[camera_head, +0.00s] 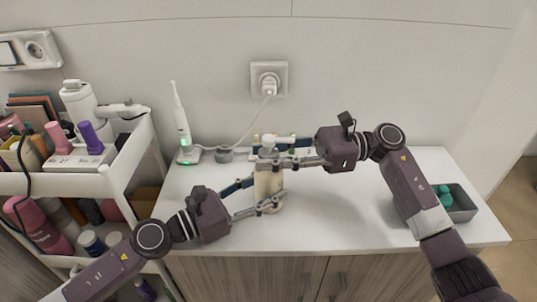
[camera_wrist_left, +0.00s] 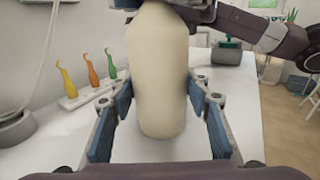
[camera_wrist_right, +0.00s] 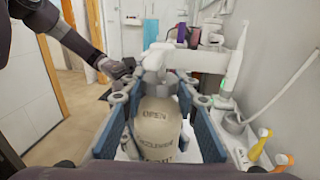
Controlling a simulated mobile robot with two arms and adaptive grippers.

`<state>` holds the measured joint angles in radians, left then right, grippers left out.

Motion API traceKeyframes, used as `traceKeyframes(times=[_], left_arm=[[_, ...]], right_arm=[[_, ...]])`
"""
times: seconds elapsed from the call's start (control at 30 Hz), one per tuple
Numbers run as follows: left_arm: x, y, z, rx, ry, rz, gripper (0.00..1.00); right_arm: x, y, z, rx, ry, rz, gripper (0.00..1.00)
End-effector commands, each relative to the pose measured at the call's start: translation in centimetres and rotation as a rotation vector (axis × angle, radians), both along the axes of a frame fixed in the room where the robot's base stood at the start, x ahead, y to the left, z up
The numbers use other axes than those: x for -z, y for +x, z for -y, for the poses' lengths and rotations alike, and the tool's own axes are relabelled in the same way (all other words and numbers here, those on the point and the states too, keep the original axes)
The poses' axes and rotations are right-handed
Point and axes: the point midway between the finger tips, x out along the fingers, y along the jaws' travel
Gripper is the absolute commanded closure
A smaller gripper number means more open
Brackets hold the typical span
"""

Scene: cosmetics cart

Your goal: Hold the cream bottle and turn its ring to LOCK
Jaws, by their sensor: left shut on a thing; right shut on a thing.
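The cream bottle (camera_head: 267,183) is a cream-coloured pump bottle standing upright on the white countertop; its body also shows in the left wrist view (camera_wrist_left: 158,75). My left gripper (camera_head: 262,196) is shut on the bottle's body, one finger on each side. My right gripper (camera_head: 270,162) is shut around the bottle's upper part, at the ring. In the right wrist view a grey ring (camera_wrist_right: 158,87) sits below the white pump head (camera_wrist_right: 172,57). The ring's mark and exact finger contact are unclear.
A white electric toothbrush (camera_head: 181,125) stands on its charger behind left, its cable running to the wall socket (camera_head: 269,78). Small coloured brush heads (camera_wrist_left: 89,77) stand in a rack behind the bottle. A grey bin (camera_head: 462,203) is at right. A crowded cart (camera_head: 120,175) borders the left.

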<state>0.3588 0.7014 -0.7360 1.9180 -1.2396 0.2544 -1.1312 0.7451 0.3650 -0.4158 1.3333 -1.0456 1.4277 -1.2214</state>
Motion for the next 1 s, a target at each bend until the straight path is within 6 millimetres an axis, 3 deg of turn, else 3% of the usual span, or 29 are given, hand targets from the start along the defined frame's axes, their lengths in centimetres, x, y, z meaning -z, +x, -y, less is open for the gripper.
traceKeyframes(times=[0.5, 1.0], left_arm=[[-0.2, -0.11, 0.13, 0.004, -0.003, 0.003, 0.93], [-0.24, -0.19, 0.2, 0.006, -0.002, 0.004, 0.93]], right_arm=[[0.22, 0.25, -0.09, -0.278, -0.005, -0.001, 0.96], [0.37, 0.15, 0.03, -0.41, -0.007, -0.005, 0.96]])
